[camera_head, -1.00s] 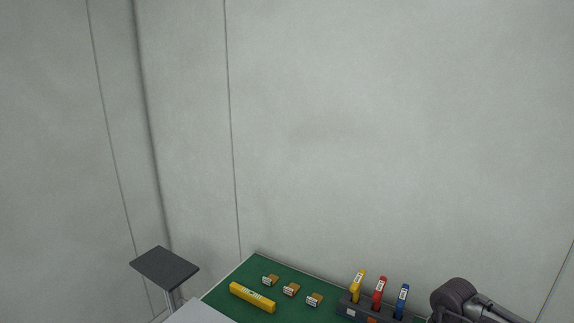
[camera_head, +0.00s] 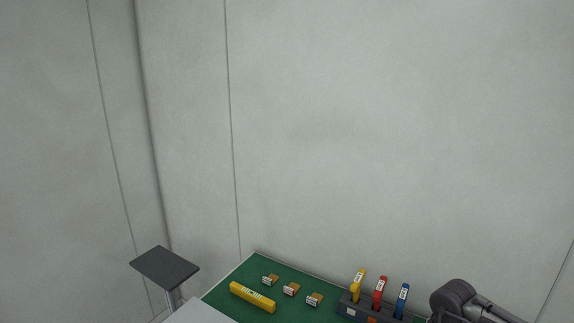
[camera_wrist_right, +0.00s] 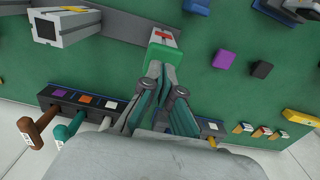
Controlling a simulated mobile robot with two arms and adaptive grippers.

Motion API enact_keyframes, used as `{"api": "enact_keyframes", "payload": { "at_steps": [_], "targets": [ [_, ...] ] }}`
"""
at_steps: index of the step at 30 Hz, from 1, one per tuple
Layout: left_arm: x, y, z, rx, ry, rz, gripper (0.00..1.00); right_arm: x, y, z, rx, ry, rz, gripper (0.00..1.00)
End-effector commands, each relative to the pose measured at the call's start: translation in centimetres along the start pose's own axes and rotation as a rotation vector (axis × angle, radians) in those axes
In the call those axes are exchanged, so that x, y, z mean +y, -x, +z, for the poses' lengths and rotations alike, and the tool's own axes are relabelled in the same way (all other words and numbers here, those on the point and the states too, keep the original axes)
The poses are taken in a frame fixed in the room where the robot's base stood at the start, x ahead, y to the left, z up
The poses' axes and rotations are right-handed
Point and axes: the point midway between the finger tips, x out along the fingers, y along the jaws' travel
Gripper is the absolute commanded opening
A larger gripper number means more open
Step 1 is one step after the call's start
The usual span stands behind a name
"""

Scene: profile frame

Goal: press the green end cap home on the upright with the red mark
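In the right wrist view the green end cap (camera_wrist_right: 164,57) is at the near end of a pale grey upright (camera_wrist_right: 179,36) that has a red mark (camera_wrist_right: 164,35) on it. My right gripper (camera_wrist_right: 162,70) has its fingertips close together at the cap, and the cap looks wider than the tips. The tips seem to touch the cap's near side. Whether a gap is left between cap and upright cannot be told. In the head view only a dark part of my right arm shows at the lower right. My left gripper is in neither view.
Another grey profile end (camera_wrist_right: 62,27) stands at the upper left of the wrist view. Purple (camera_wrist_right: 223,59) and black (camera_wrist_right: 262,69) blocks lie on the green mat. Racks with tools line the edge. The head view shows a yellow bar (camera_head: 252,297) and tool rack (camera_head: 349,309).

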Motion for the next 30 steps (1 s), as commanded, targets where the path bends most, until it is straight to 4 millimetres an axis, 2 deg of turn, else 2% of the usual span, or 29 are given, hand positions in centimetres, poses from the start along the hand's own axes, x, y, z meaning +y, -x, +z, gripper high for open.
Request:
{"api": "enact_keyframes", "payload": {
  "at_steps": [30],
  "targets": [
    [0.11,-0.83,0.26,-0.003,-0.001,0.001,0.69,0.01,-0.84,-0.01,0.0,0.0,0.0,0.0]
  ]
}}
